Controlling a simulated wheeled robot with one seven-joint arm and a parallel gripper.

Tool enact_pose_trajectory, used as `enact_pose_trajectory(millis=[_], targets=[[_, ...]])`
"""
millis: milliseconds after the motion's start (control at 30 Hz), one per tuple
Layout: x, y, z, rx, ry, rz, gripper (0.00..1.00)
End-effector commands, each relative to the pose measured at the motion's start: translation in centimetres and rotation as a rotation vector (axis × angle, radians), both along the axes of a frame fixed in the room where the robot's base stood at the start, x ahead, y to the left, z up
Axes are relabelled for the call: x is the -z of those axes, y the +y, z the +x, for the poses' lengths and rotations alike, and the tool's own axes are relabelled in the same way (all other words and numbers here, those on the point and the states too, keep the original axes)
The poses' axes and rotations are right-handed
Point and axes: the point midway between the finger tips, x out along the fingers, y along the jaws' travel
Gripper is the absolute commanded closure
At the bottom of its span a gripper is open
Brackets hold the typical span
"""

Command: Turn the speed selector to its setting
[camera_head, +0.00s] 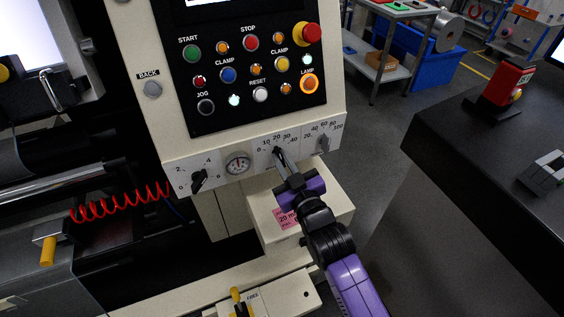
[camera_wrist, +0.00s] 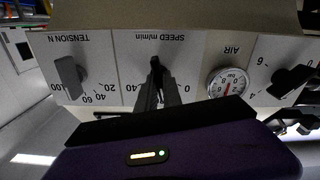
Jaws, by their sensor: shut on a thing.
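The speed selector (camera_head: 276,150) is a dark knob on the pale panel strip, under a scale marked 0 to 40. My gripper (camera_head: 281,158) is shut on it from the front. In the wrist view the picture is upside down; the selector (camera_wrist: 155,66) shows between my fingers (camera_wrist: 157,88), above its "SPEED m/min" label in panel terms. The 0 and 40 marks show at either side there, while the fingers hide the middle of the scale. The pointer's exact reading is hard to tell. A pink note (camera_head: 287,217) below the panel reads "20 m" and is partly covered.
A tension knob (camera_head: 323,143) sits right of the selector. An air gauge (camera_head: 237,163) and another dark knob (camera_head: 198,180) sit left. Push buttons fill the black panel (camera_head: 245,105) above. A dark table (camera_head: 480,170) stands at right, with floor between.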

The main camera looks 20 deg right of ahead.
Motion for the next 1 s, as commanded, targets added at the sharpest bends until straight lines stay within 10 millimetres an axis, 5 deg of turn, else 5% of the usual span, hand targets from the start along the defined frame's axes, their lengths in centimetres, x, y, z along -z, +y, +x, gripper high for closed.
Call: enact_pose_trajectory(millis=[400, 967, 1000], targets=[[0.04, -0.03, 0.0, -0.001, 0.0, 0.209, 1.0], [0.0, -0.04, -0.01, -0.001, 0.001, 0.243, 1.0], [0.01, -0.04, -0.01, -0.001, 0.001, 0.243, 0.82]])
